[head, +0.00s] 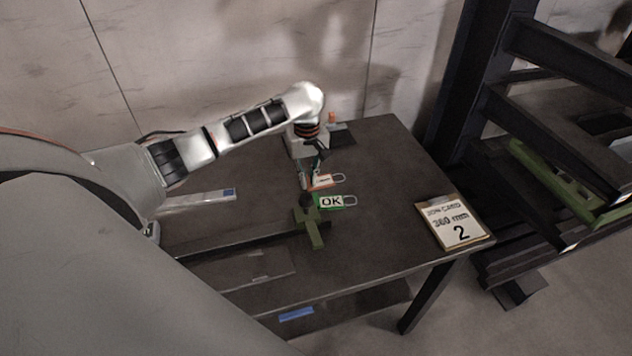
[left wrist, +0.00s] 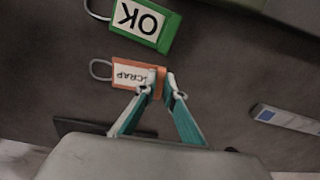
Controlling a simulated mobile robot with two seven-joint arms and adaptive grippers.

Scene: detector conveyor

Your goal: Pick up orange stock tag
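The orange tag (head: 324,181) lies on the dark table beyond the green OK tag (head: 331,201). In the left wrist view the orange tag (left wrist: 137,76) has a white label that reads SCRAP and a grey loop at its left end. My left gripper (left wrist: 163,79) points down at the end of the orange tag away from the loop. Its teal fingers are drawn close together, with a little orange showing between the tips. I cannot tell whether they press on the tag. In the head view this gripper (head: 311,176) is partly hidden by its wrist. My right gripper is not in view.
A green cross-shaped piece (head: 312,229) stands near the OK tag. A card marked 360 mm 2 (head: 452,222) is at the table's right corner. A grey bar with a blue end (head: 197,200) lies at the left. A dark rack (head: 545,120) stands right of the table.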

